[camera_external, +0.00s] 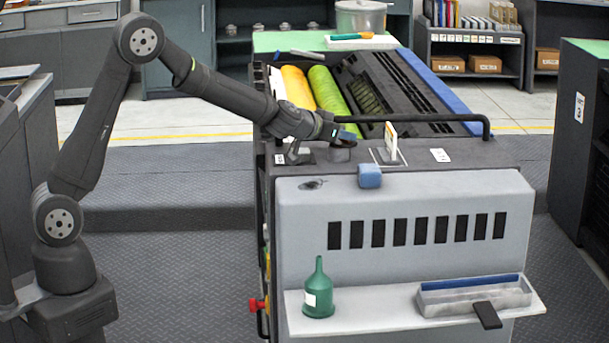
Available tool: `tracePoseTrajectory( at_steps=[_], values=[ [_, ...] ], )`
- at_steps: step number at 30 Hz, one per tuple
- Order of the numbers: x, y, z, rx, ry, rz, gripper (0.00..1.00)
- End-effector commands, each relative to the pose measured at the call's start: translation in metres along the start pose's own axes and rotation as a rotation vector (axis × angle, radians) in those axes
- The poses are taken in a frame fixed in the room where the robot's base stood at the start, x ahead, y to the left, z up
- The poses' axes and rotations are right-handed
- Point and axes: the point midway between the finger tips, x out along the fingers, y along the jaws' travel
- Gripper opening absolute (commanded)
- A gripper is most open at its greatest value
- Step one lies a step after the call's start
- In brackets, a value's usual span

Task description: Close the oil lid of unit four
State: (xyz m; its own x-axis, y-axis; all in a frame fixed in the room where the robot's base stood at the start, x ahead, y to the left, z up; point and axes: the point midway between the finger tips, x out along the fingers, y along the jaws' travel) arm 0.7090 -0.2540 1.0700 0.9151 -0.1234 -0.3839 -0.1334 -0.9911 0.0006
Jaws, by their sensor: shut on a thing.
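A grey printing unit (400,200) stands in the middle of the view. My arm reaches over from the left, and my gripper (343,139) is at the unit's top deck. A dark patch (312,184) shows on the front cover below.
A white upright card (390,141) and a blue block (370,176) are close to the right of my gripper. A black rail (460,117) runs behind. A front shelf (400,320) holds a green oil can (318,292) and a grey tray (460,298).

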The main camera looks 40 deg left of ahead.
Motion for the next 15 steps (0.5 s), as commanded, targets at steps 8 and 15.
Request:
tracePoseTrajectory(
  at_steps=[8, 15],
  values=[
    [-0.0001, 0.0002, -0.0015, 0.002, 0.003, 0.002, 0.04],
    [-0.0001, 0.0002, -0.0015, 0.001, 0.003, 0.002, 0.49]
  ],
)
